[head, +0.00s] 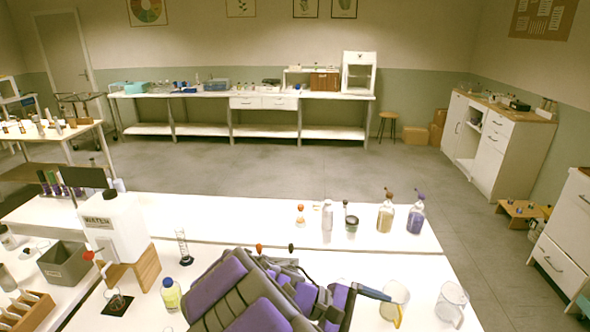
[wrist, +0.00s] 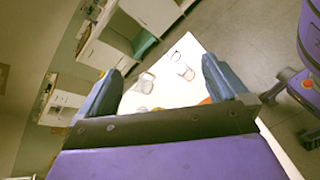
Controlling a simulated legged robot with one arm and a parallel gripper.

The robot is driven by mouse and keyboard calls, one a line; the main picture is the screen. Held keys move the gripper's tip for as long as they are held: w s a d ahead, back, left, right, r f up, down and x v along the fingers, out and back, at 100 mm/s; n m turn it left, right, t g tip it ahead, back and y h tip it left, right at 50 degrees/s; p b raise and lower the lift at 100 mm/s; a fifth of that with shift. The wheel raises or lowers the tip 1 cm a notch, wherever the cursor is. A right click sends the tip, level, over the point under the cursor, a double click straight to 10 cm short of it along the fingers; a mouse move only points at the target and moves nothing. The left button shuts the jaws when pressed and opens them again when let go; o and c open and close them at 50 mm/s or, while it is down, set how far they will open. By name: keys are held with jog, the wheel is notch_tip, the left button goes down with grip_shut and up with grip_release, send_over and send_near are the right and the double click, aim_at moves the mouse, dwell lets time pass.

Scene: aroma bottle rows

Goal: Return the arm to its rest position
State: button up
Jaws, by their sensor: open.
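My gripper (wrist: 163,88) is open in the wrist view, its two blue-grey fingers apart with nothing between them. In the head view my purple and grey arm lies folded low at the bottom middle, over the near white table (head: 380,275).
A clear jug (head: 451,303) stands further right. Several bottles, one tan (head: 386,216) and one purple (head: 416,218), line the table's far edge. A water tank (head: 115,222), a grey bin (head: 66,264) and a yellow-liquid bottle (head: 171,294) stand left.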

jog(key=s+d+r+m+g+y, duration=0.25)
jog(key=s+d+y, duration=0.2)
jog(key=s, duration=0.25)
jog(key=s+a+m+t+y, duration=0.1)
jog(key=s+a+m+y, duration=0.1)
jog(key=s, duration=0.6)
jog(key=s+a+f+m+t+y, duration=0.1)
jog(key=s+a+m+y, duration=0.2)
jog(key=s+m+y, duration=0.2)
jog(key=s+y, duration=0.2)
jog(key=s, duration=0.1)
jog(key=shift+s+f, duration=0.2)
jog(key=shift+s, duration=0.15)
jog(key=shift+s+a+t, duration=0.3)
jog(key=shift+a+t, duration=0.05)
jog(key=shift+a, duration=0.25)
